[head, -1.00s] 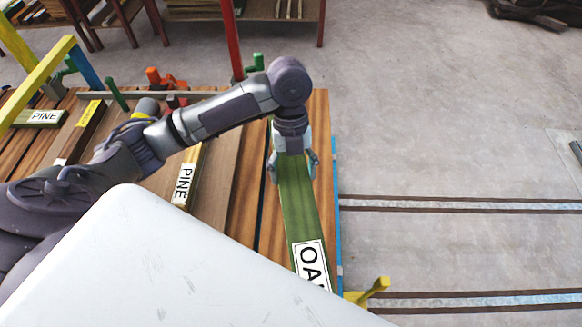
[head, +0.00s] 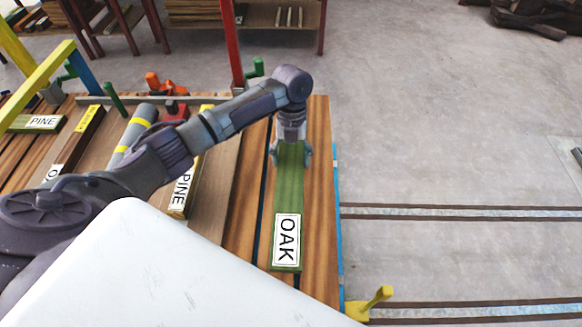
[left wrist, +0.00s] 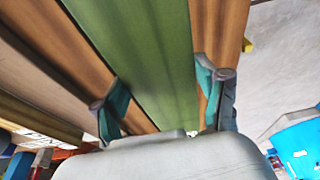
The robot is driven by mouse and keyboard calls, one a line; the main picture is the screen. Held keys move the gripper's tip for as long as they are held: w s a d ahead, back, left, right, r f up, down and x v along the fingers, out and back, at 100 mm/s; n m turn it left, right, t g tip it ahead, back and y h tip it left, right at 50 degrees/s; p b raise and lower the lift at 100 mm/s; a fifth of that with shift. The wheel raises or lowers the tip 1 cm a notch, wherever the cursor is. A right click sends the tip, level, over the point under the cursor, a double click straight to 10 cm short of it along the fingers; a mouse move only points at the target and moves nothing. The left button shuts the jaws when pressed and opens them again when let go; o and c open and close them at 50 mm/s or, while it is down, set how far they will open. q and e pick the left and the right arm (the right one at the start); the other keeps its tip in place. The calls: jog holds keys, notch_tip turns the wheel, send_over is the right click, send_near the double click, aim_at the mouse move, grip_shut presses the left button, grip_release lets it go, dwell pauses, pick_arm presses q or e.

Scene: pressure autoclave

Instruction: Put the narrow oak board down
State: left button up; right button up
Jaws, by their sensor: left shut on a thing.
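The narrow oak board (head: 289,195) is a green plank with a white OAK label near its front end. It lies lengthwise over the right side of the wooden slatted bed (head: 319,220). My left gripper (head: 290,155) is shut on its far end, with one finger on each side. In the left wrist view the green board (left wrist: 160,60) runs between the two teal-padded fingers (left wrist: 165,105). I cannot tell whether the board touches the slats or hangs just above them. My right gripper is not in view.
A PINE board (head: 186,190) lies left of the oak board, partly behind my arm. A red post (head: 232,45) stands at the back. The concrete floor at right is mostly clear.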

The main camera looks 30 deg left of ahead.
aim_at(291, 168)
pick_arm(q)
jog(key=shift+f, duration=1.95)
jog(key=o, duration=1.8)
jog(key=shift+f, duration=0.1)
jog(key=v, duration=1.2)
jog(key=shift+w, duration=0.1)
